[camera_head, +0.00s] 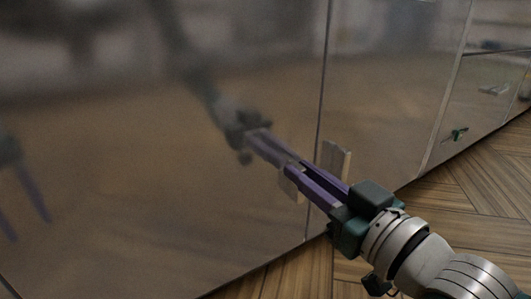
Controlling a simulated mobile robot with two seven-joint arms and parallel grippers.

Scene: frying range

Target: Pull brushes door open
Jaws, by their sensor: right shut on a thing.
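A large glossy grey-brown door (150,150) fills the left and middle of the head view. A second door (390,90) stands to its right, across a narrow dark seam. My right gripper (291,172), with purple fingers, is shut on the small pale handle (290,188) near the left door's right edge. The fingers hide part of this handle. The left door looks about flush with its neighbour. No label shows which door is for brushes. My left gripper is not directly in view; purple finger shapes at the far left appear only as a reflection.
The right door has its own pale handle (336,160), close beside my right gripper. Farther right are drawer fronts with a small handle (493,91) and a green object (455,134). The wooden floor (470,190) in front looks clear.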

